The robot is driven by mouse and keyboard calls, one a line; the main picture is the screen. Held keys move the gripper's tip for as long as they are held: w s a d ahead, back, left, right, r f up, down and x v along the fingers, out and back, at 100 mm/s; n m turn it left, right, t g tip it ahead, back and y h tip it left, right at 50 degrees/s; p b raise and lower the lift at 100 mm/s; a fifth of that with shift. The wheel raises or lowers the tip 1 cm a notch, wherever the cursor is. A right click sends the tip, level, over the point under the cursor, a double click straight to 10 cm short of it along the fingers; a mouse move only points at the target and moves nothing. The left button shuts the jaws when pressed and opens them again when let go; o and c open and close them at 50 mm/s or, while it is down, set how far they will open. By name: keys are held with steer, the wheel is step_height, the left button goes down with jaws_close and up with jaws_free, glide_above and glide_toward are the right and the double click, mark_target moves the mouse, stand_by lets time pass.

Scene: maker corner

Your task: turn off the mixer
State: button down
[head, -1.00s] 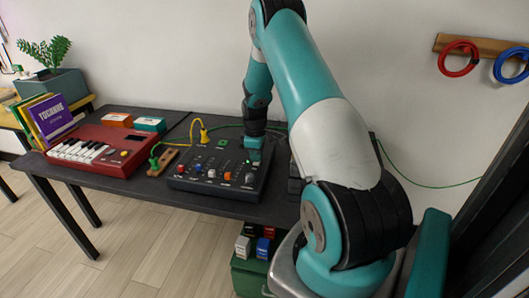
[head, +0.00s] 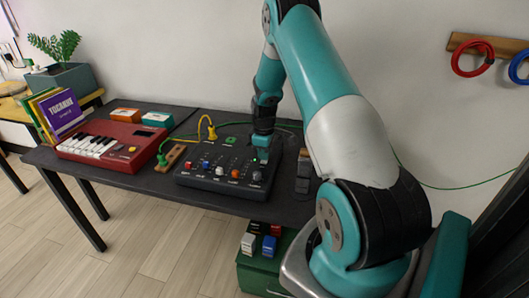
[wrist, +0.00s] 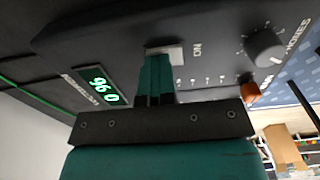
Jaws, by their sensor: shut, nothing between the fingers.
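The mixer (head: 212,181) is a dark box with sliders and coloured knobs on the table. My gripper is shut and empty, pointing down over the mixer's back right part. In the wrist view, the shut fingers (wrist: 156,98) reach a pale switch (wrist: 178,54) with "ON" printed beside it. The fingertips overlap the switch and partly hide it; I cannot tell whether they press it. A lit green display (wrist: 98,86) is to the left of the fingers. A grey knob (wrist: 265,47) is to the right.
Bare table (head: 120,183) lies in front of the keyboard.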

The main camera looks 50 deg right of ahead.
step_height(320, 180, up, 5)
steer(key=p, duration=0.4)
step_height(320, 180, up, 9)
steer(key=b, duration=0.2)
steer(key=shift+d, duration=0.15)
steer(key=shift+w, duration=0.1)
steer(key=s+a+r+y, duration=0.15)
steer(key=a+r, duration=0.25)
steer(key=a, duration=0.5)
steer(key=s+a+r+n+t, duration=0.15)
steer(key=a+r, duration=0.25)
steer(key=a, duration=0.5)
steer(key=s+a+r+g+y, duration=0.15)
steer(key=a+r, duration=0.25)
steer(key=a, duration=0.6)
steer(key=s+a+r, duration=0.1)
steer(key=s+a, duration=0.6)
steer(key=s, duration=0.2)
steer(key=s+a+r+y, duration=0.1)
steer(key=s+a+r, duration=0.1)
steer(key=s+a, duration=0.5)
steer(key=shift+s, duration=1.2)
steer(key=shift+n, duration=0.25)
